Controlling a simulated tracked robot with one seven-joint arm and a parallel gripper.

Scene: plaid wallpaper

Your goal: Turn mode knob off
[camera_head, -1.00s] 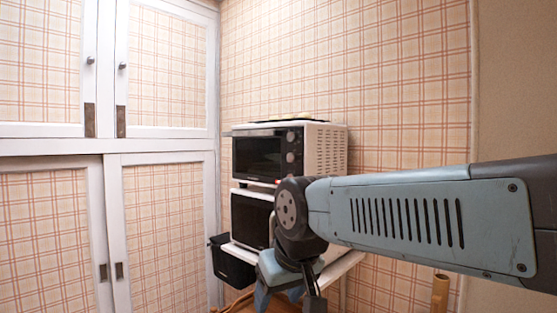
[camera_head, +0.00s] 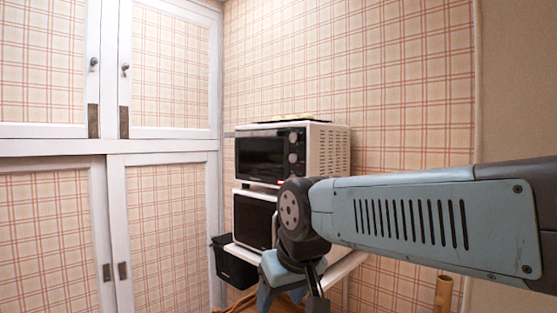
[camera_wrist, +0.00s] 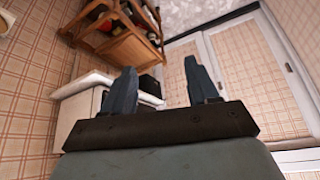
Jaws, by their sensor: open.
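A toaster oven (camera_head: 262,155) with a dark glass door stands on top of a second white appliance (camera_head: 253,219) with a dark front. Round knobs (camera_head: 293,158) run down the right side of its front panel; I cannot read their labels or settings, nor tell which is the mode knob. My arm hides the lower part of that panel's surroundings. My gripper (camera_head: 290,300) hangs low in front of the appliances, below the knobs and apart from them, cut by the picture's bottom edge. In the wrist view my gripper (camera_wrist: 160,88) has its fingers wide apart with nothing between them.
A black bin (camera_head: 232,264) hangs beside the white shelf (camera_head: 345,268) under the appliances. White cupboards with plaid panels (camera_head: 168,225) fill the left. A wooden rack (camera_wrist: 120,40) and a white-edged unit (camera_wrist: 85,100) show in the wrist view.

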